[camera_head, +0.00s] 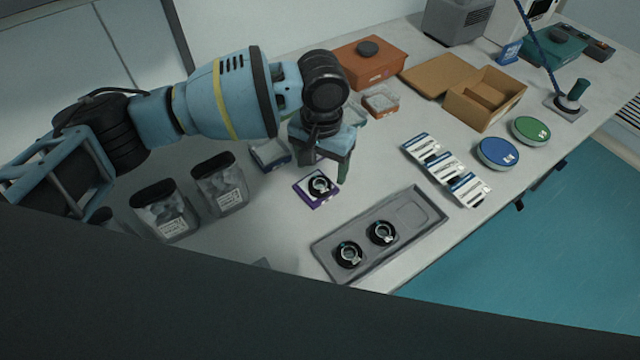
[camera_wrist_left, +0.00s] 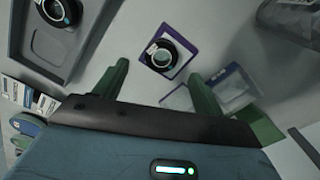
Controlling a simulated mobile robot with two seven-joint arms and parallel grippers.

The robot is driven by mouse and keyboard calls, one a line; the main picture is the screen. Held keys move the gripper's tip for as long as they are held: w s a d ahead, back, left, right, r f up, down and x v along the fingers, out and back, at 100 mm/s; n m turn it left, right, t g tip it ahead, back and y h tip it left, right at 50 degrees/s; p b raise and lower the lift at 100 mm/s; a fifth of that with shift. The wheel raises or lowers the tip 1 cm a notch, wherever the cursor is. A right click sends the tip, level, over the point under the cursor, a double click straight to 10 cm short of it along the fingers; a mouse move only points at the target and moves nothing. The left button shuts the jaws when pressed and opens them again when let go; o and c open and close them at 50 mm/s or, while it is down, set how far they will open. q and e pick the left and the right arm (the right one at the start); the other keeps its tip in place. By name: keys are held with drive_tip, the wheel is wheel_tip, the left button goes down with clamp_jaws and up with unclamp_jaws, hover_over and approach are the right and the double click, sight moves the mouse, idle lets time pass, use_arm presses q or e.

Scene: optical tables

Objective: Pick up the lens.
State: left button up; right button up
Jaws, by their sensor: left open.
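A lens in a round black mount (camera_head: 319,185) lies on a small white card with a purple border (camera_head: 323,200) on the table. In the left wrist view the lens (camera_wrist_left: 162,55) lies ahead of and between my open fingers, apart from both. My left gripper (camera_head: 330,170) is open and empty, pointing down just behind the lens in the head view; it also shows in the left wrist view (camera_wrist_left: 160,82). Two similar black lenses (camera_head: 349,254) (camera_head: 382,233) sit in a grey tray (camera_head: 375,262); its right recess is empty. My right gripper is not in view.
Small clear-topped boxes (camera_head: 270,154) (camera_head: 381,102) lie behind. White-and-blue packets (camera_head: 445,168), round tins (camera_head: 497,152) and an open cardboard box (camera_head: 484,98) are to the right. Bare table lies between card and tray.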

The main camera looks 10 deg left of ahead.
sight(320, 184)
use_arm(q)
wheel_tip(320, 184, down, 5)
drive_tip(key=shift+s+a+r, duration=0.1)
drive_tip(key=shift+r, duration=0.05)
drive_tip(key=c, duration=1.1)
